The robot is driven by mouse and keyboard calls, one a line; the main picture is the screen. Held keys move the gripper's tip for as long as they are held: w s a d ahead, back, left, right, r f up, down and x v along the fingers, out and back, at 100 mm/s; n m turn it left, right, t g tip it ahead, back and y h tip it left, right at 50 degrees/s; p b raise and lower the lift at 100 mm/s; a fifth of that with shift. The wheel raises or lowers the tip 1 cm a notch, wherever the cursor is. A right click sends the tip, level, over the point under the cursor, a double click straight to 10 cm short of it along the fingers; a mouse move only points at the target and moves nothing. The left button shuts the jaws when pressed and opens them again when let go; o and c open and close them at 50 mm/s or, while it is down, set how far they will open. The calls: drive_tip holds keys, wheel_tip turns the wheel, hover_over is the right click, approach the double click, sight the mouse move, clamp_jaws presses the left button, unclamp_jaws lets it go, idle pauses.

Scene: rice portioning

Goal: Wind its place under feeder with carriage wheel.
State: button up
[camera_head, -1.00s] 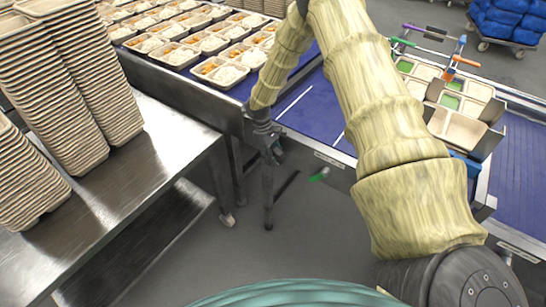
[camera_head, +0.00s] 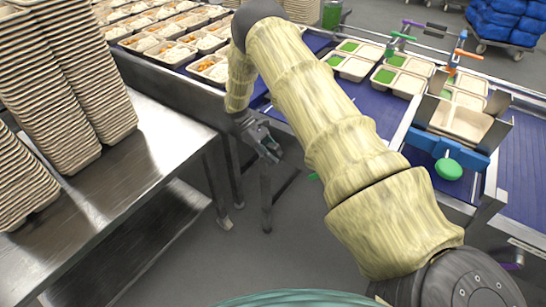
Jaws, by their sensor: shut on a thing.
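The carriage shows at the right as a blue bar (camera_head: 425,143) with tan and grey tray holders above it. A round green disc (camera_head: 448,169), which looks like the carriage wheel, is on its front. Coloured levers, one purple (camera_head: 412,23) and one orange (camera_head: 461,49), rise behind it and look like part of the feeder. My gripper (camera_head: 270,147) points down beside the conveyor's side frame, left of and well apart from the green disc. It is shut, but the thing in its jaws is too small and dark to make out.
Tray stacks (camera_head: 75,80) stand on a steel table (camera_head: 140,140) at the left. Filled trays (camera_head: 172,52) lie on the far conveyor. Trays with green portions (camera_head: 352,68) lie on the blue belt (camera_head: 375,108). Open floor (camera_head: 245,255) lies in front.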

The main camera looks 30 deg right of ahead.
idle(0.3)
drive_tip(key=o, duration=0.7)
drive_tip(key=shift+d, duration=0.1)
drive_tip(key=shift+o, duration=0.2)
drive_tip(key=v, duration=1.2)
